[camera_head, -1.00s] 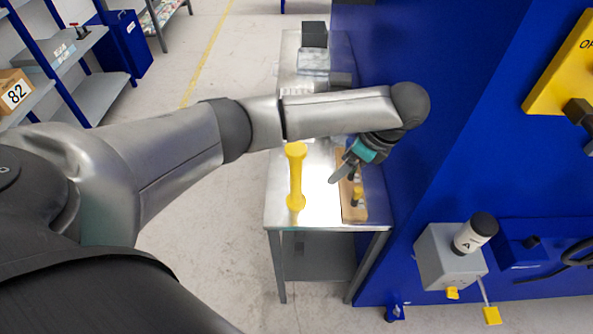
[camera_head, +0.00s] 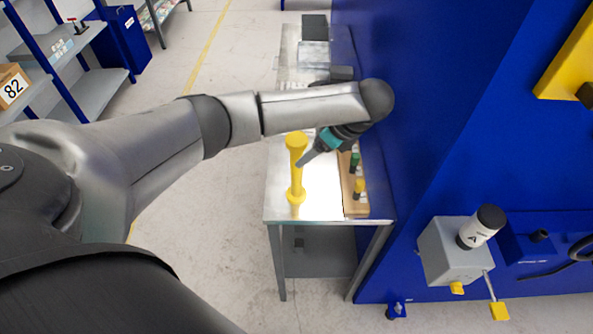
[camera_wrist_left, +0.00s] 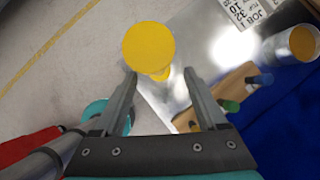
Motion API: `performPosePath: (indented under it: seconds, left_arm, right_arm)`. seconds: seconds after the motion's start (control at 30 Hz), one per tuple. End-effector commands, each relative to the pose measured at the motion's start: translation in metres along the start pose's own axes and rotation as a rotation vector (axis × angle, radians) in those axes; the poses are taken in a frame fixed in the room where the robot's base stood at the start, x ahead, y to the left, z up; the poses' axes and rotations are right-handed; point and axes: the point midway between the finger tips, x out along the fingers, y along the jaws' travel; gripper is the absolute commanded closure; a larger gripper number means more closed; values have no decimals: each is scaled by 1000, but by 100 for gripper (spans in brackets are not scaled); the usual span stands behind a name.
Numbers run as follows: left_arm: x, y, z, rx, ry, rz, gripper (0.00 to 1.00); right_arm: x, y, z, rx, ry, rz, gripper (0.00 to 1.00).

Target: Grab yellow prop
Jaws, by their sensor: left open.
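The yellow prop (camera_head: 296,180) stands upright near the left side of the metal table, with a wide round top, a thin stem and a flared lower part. In the left wrist view its yellow round top (camera_wrist_left: 149,47) is ahead of the fingertips, with a bit of stem below it. My left gripper (camera_head: 303,161) reaches from the right to beside the prop's upper stem in the head view. I cannot tell whether a finger touches the prop. My right gripper is not in view.
The metal table (camera_head: 325,212) stands against a blue wall (camera_head: 420,130). A wooden holder (camera_head: 352,208) with small coloured-handled pieces lies at its right edge. A grey box with a white cylinder (camera_head: 481,228) is mounted on the wall. Floor left of the table is clear.

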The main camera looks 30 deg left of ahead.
Motion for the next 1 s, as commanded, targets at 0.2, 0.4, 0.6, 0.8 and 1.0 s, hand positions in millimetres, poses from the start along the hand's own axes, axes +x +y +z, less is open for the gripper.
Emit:
performPosePath:
  seconds: [0.2, 0.4, 0.6, 0.8, 1.0]
  left_arm:
    - [29, 8, 1, 0, -3, 4, 26]
    - [50, 8, 0, 0, -1, 1, 26]
    - [52, 8, 0, 0, -1, 0, 26]
    - [52, 8, 0, 0, -1, 0, 42]
    - [52, 8, 0, 0, -1, 0, 65]
  right_arm:
    - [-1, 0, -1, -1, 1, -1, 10]
    - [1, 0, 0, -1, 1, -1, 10]
    - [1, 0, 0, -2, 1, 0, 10]
    - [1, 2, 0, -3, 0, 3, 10]
    - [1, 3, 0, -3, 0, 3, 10]
